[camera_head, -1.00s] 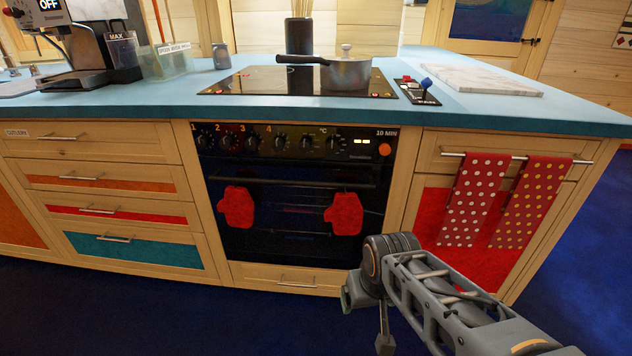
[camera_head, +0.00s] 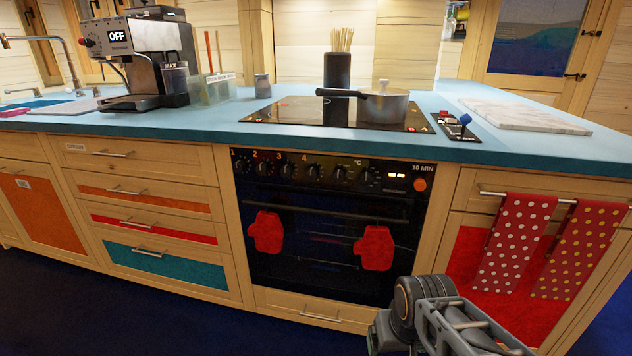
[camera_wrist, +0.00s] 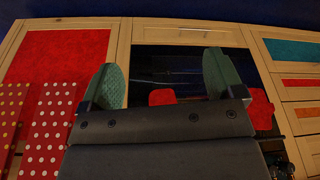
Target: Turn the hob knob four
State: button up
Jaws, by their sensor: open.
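The hob knob four (camera_head: 313,172) is a small dark knob on the black oven's control panel, beside the orange numeral 4. It is fourth from the left in the knob row, and its pointer is too small to read. My gripper shows in the wrist view (camera_wrist: 162,80) with its two greenish pads wide apart and nothing between them. In the head view my arm is at the lower right, in front of the oven and well below the knobs; the fingers there are mostly hidden or cut off.
Two red oven mitts (camera_head: 375,248) hang on the oven front (camera_head: 310,275), below the knobs. Spotted towels (camera_head: 515,245) hang from a rail at the right. A saucepan (camera_head: 384,106) stands on the hob (camera_head: 290,112). Blue floor lies in front of the cabinets.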

aim_at(312, 172)
jog(key=u, duration=0.7)
jog(key=k, duration=0.95)
jog(key=u, duration=3.25)
jog(key=i, duration=0.15)
jog(key=z, duration=1.6)
jog(key=i, duration=0.9)
jog(key=z, duration=1.1)
jog(key=i, duration=0.8)
jog(key=z, duration=0.9)
